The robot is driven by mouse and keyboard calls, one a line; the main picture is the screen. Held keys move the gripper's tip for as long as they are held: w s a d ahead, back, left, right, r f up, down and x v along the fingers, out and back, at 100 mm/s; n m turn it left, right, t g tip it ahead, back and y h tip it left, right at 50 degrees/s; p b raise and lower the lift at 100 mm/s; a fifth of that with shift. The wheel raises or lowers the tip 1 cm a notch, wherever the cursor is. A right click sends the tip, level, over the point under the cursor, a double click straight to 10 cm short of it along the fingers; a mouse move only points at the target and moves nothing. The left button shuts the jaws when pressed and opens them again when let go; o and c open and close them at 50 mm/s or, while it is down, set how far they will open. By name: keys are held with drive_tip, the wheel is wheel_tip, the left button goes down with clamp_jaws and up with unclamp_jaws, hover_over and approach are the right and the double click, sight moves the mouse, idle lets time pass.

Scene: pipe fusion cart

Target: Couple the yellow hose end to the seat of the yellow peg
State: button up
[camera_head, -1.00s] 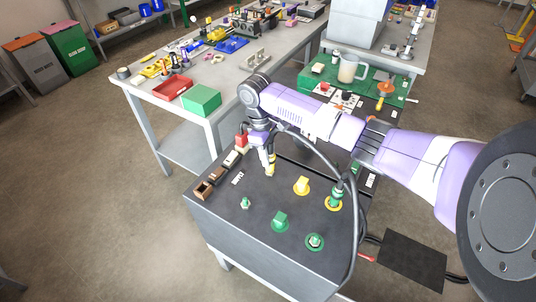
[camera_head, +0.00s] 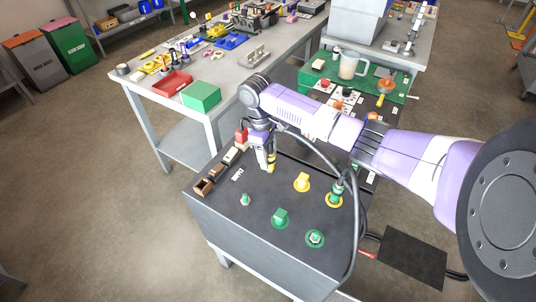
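My gripper (camera_head: 267,163) points down over the left-middle of the dark cart top (camera_head: 262,215). A small yellow piece with a dark band (camera_head: 271,160) is at its fingers; I cannot tell whether it is gripped or which part it is. A yellow block-shaped fitting (camera_head: 302,181) stands on a yellow round base to the right of my gripper. Further right, a green fitting (camera_head: 337,188) stands over a yellow ring (camera_head: 334,201), with a dark hose (camera_head: 358,215) close by. Which of these is the yellow hose end or the yellow peg's seat is unclear.
A green block fitting (camera_head: 280,216), a green hex fitting (camera_head: 315,238) and a small green fitting (camera_head: 245,200) stand on the cart's front half. Brown and white boxes (camera_head: 205,186) line its left edge. A workbench (camera_head: 230,78) is behind. Bare cart top lies between fittings.

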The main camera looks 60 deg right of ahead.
wheel_tip(320, 180, up, 8)
drive_tip(key=w+b, duration=0.1)
idle(0.5)
drive_tip(key=shift+w+f, duration=0.1)
drive_tip(key=shift+f, duration=0.05)
